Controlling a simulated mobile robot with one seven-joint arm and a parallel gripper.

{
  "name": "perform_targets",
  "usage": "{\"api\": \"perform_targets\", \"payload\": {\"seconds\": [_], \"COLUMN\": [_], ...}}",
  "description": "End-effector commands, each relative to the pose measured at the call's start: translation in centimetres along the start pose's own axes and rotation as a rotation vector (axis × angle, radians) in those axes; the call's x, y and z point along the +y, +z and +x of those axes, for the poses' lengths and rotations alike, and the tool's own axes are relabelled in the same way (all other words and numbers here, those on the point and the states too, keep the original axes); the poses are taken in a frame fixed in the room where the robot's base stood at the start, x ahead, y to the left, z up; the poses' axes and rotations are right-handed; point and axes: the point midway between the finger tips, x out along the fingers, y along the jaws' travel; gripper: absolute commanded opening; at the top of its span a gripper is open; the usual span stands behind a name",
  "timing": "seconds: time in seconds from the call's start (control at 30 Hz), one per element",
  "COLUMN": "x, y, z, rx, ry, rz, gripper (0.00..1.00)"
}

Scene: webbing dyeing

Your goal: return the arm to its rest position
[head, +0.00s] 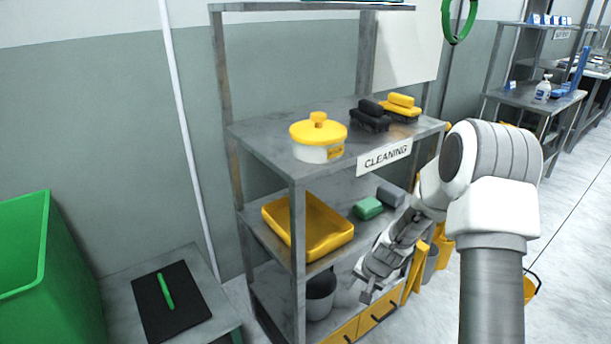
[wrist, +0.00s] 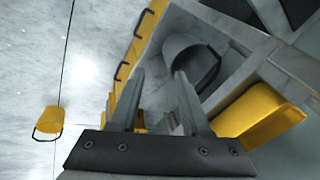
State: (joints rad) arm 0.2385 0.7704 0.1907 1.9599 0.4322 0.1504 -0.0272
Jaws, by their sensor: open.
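My arm (head: 490,200) reaches from the right toward the front of the grey cleaning shelf unit. My gripper (head: 364,289) points down in front of the shelf's lower part, beside the yellow drawers. In the wrist view my gripper (wrist: 160,78) shows two grey fingers spread apart with nothing between them. Behind the fingers are the lower shelf and a grey bucket (wrist: 193,60). Whether the fingers touch the shelf cannot be told.
The shelf unit (head: 270,150) holds a yellow-lidded pot (head: 318,140), brushes (head: 370,117), a yellow tray (head: 309,225) and a green block (head: 368,208). A green bin (head: 45,270) stands left. A yellow bucket (head: 530,288) is on the floor at right, with open floor around it.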

Motion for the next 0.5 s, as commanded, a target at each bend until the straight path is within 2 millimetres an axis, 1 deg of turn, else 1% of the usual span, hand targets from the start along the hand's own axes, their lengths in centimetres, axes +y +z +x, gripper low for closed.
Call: {"api": "perform_targets", "payload": {"seconds": [0.03,0.23,0.3,0.37,0.4,0.5], "x": [-0.8,-2.8,-3.3,-3.6,-3.8,-4.0], "y": [-0.3,-0.1,0.3,0.8,1.2,2.3], "z": [-2.3,-10.0,-12.6,-14.8,-16.2,-19.7], "rx": [0.013,0.040,0.049,0.057,0.064,0.077], "ry": [-0.005,-0.006,-0.004,-0.001,0.001,0.009], "rz": [-0.031,-0.144,-0.181,-0.211,-0.231,-0.278], "gripper": [0.47,0.47,0.47,0.47,0.47,0.47]}}
